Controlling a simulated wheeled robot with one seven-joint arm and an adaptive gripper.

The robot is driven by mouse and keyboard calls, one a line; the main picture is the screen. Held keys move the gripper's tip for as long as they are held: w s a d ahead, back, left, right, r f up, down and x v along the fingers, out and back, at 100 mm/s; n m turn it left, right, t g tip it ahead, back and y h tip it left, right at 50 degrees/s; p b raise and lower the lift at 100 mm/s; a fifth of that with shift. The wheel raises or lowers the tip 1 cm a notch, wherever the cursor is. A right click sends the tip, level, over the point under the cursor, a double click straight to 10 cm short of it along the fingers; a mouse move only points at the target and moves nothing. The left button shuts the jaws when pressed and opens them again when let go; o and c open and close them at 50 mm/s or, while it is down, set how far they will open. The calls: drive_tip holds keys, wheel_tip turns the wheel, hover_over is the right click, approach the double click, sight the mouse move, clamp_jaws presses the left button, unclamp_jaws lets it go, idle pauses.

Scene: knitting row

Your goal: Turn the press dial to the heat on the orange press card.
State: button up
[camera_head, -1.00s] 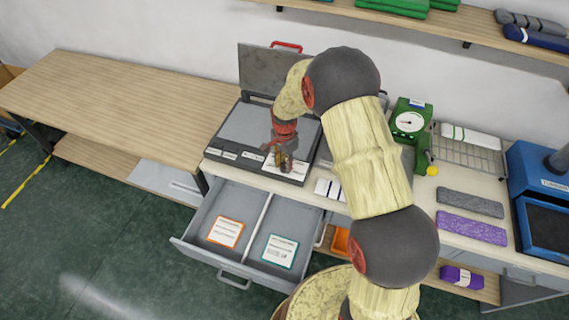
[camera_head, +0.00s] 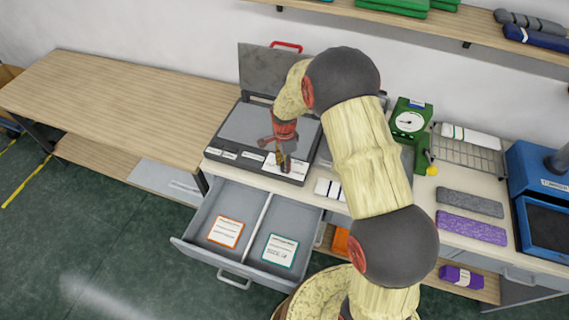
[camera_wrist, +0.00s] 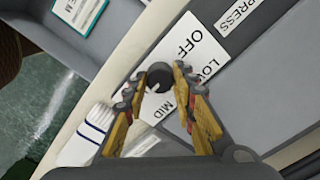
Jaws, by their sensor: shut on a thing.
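The press (camera_head: 262,130) stands on the counter with its lid up. Its black dial (camera_wrist: 160,75) sits on a white plate (camera_wrist: 184,48), where I read OFF, LOW and MID; the rest of the plate is hidden by my fingers. My gripper (camera_wrist: 160,80) is shut on the dial, one fingertip on each side. I cannot tell where the dial points. In the head view my gripper (camera_head: 283,160) is at the press's front right corner. The orange-edged press card (camera_head: 226,232) lies in the open drawer's left compartment; its writing is too small to read.
The open drawer (camera_head: 190,238) juts out below the press, with a teal-edged card (camera_head: 279,251) in its right compartment. White striped cloth (camera_wrist: 88,137) lies beside the press. A green gauge (camera_head: 409,121) and a wire rack (camera_head: 466,157) stand to the right.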

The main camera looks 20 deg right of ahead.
drive_tip(key=o, duration=1.2)
drive_tip(key=shift+c, duration=0.2)
wheel_tip(320, 180, up, 12)
